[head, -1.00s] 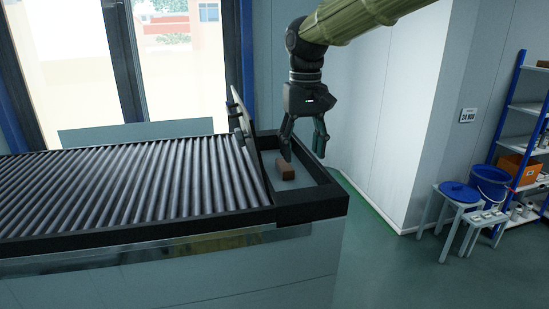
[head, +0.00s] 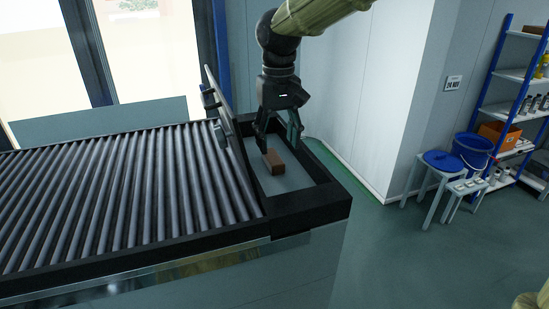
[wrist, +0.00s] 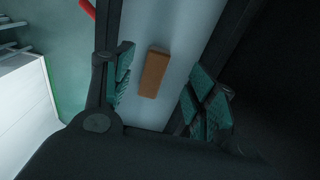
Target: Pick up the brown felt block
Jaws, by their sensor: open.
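The brown felt block (head: 274,162) lies on the grey floor of a black-rimmed tray (head: 312,203) at the right end of the roller bed. My gripper (head: 279,148) is open and points down over the tray, its fingers close to the block's far end in the head view. In the wrist view the block (wrist: 154,73) shows on the pale tray floor between the two fingers of my gripper (wrist: 158,95), apart from both teal pads. Nothing is held. The exact height of the fingertips above the tray floor cannot be told.
A tilted dark panel (head: 221,107) stands between the rollers (head: 120,190) and the tray, close to the left of my gripper. The tray's raised rim surrounds the block. A stool (head: 440,165), blue bucket (head: 472,149) and shelf stand far right, with open floor before them.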

